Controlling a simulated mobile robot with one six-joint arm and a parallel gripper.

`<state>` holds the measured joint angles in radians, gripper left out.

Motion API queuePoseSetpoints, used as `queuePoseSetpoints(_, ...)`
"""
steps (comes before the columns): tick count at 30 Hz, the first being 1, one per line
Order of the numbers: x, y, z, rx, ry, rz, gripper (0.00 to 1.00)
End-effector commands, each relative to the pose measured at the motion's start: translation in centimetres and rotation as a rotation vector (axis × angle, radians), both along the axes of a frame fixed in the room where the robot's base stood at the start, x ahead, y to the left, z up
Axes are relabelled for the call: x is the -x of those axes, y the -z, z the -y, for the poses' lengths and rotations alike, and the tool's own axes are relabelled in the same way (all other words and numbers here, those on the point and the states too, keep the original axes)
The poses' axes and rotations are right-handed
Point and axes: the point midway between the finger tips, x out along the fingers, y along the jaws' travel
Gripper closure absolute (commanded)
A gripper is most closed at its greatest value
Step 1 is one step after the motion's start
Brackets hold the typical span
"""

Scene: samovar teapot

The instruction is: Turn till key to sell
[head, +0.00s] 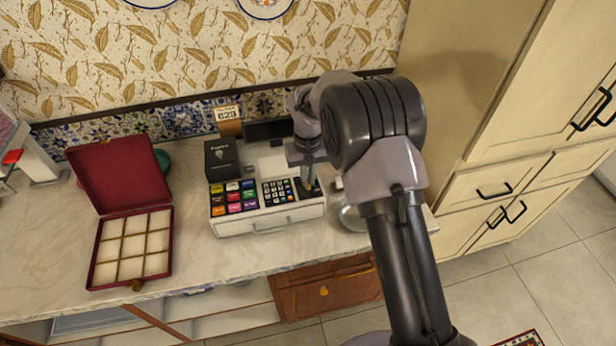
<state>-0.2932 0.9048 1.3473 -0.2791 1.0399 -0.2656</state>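The till (268,222) is a white register on the marble counter, with colored keys on its left, a dark number pad in the middle and a small dark panel at its right end. My gripper (309,180) points down at that right-hand panel, with its tips at or just above it. The till key itself cannot be made out; my gripper covers that area. The fingers are too small and dark to tell whether they are open or shut, or whether they touch anything.
An open red box (133,250) with pale compartments lies to the left. A black box (222,158) stands behind the till's left end. A silver round dish (350,218) sits right of the till, partly behind my arm. Bare counter (195,262) lies between the red box and the till.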

Motion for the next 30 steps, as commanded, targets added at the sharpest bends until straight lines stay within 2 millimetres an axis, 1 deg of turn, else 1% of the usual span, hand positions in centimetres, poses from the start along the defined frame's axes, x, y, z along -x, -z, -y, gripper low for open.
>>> queuePoseSetpoints(6, -0.01, -0.03, 0.00, 0.000, 0.009, 0.000, 1.00)
queuePoseSetpoints(11, -0.01, -0.01, 0.01, 0.000, 0.060, 0.000, 1.00)
queuePoseSetpoints(17, -0.04, 0.02, 0.03, 0.000, 0.193, 0.001, 1.00)
queuePoseSetpoints(30, -0.02, 0.04, 0.09, -0.001, 0.554, 0.001, 1.00)
